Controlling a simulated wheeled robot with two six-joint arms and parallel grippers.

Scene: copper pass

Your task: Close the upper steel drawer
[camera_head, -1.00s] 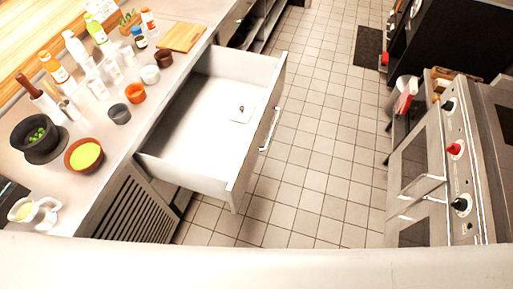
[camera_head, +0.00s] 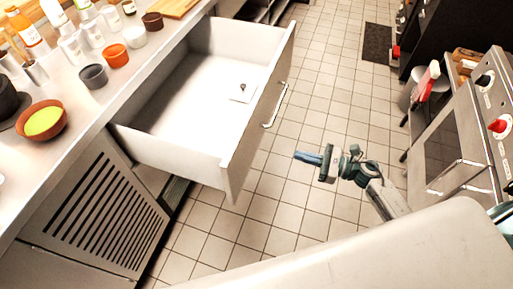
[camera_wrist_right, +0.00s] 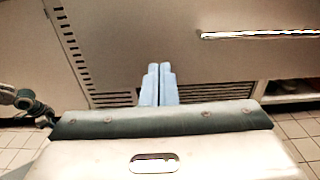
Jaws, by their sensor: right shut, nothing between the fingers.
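The upper steel drawer (camera_head: 165,125) stands pulled far out from the counter on the left of the head view. It holds only a small pale card-like piece (camera_head: 242,93) with a dark spot. Its front panel (camera_head: 252,125) carries a bar handle (camera_head: 277,105). My right gripper (camera_head: 299,157) is shut and empty, with blue fingers pointing left toward the drawer front, with a gap between them in the picture. In the right wrist view the shut fingers (camera_wrist_right: 159,70) point at the steel front, left of the handle (camera_wrist_right: 260,34). My left gripper is not in view.
The counter holds bowls, including a terracotta one (camera_head: 43,121), and several bottles and jars. A slatted panel (camera_head: 105,205) lies below the drawer. A steel oven (camera_head: 450,150) stands on the right. The tiled floor (camera_head: 330,90) between is clear.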

